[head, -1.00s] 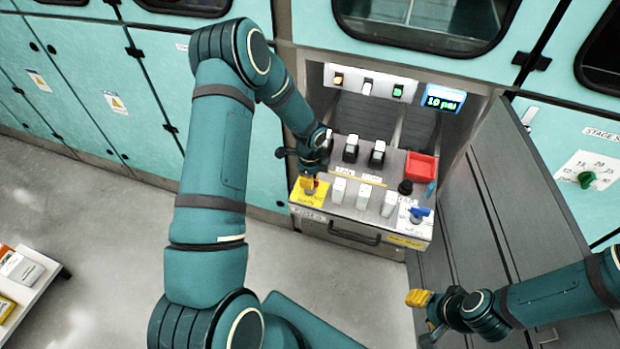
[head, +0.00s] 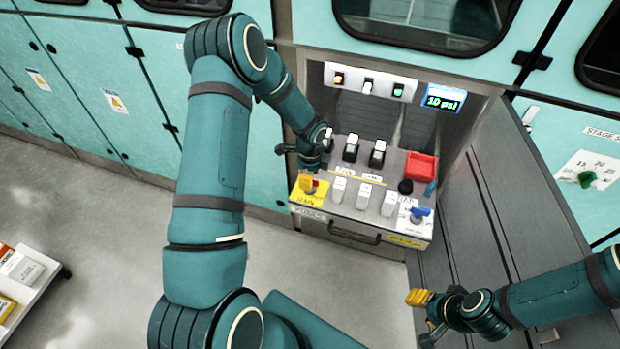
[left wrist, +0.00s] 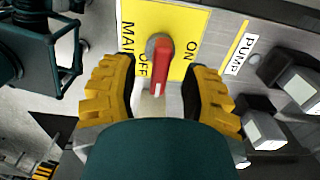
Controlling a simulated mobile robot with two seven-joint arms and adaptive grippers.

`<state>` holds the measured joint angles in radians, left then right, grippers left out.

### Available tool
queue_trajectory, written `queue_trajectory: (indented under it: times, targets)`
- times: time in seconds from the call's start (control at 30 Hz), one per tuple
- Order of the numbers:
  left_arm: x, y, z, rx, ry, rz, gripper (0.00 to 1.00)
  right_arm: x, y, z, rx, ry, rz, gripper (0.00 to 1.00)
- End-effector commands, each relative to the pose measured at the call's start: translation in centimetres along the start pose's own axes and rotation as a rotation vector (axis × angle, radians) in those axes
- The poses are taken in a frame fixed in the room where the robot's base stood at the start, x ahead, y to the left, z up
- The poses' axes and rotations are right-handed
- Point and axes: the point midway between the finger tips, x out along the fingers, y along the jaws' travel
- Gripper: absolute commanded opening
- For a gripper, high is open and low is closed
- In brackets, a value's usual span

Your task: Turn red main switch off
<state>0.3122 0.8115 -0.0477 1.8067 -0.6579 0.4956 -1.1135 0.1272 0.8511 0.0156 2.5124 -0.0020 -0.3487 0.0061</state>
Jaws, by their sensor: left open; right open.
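The red main switch (left wrist: 161,62) sits on a yellow plate (left wrist: 188,20) with MAIN, OFF and ON lettering. In the left wrist view its handle points down the picture, beside the word OFF. My left gripper (left wrist: 157,85) is open, with one yellow finger on each side of the handle and a visible gap to both. In the head view my left gripper (head: 307,183) hovers over the panel's left front corner and partly hides the switch (head: 315,187). My right gripper (head: 424,318) is open and empty at the lower right, away from the panel.
White rocker switches (head: 363,196) stand right of the main switch, with black-based switches (head: 351,148) behind. A red box (head: 421,167), blue valve (head: 419,213) and 10 psi display (head: 443,100) are farther right. A grey panel (head: 515,200) borders the right side.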

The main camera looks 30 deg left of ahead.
Motion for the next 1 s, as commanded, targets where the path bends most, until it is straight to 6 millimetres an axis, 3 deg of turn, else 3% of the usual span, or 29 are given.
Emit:
queue_trajectory:
  times: [0.3, 0.5, 0.7, 1.0]
  targets:
    - [-6.4, -0.1, 0.0, 0.0, 0.001, -0.005, 0.46, 0.0, 0.0, 0.0, 0.0, 0.0, 0.0, 0.47]
    - [-9.5, 0.0, 0.0, 0.001, 0.0, -0.003, 0.46, 0.0, 0.0, 0.0, 0.0, 0.0, 0.0, 0.47]
    - [-10.8, 0.0, 0.0, 0.0, 0.001, 0.0, 0.46, 0.0, 0.0, 0.0, 0.0, 0.0, 0.0, 0.47]
    - [-10.9, 0.1, 0.0, 0.001, 0.0, 0.001, 0.46, 0.0, 0.0, 0.0, 0.0, 0.0, 0.0, 0.47]
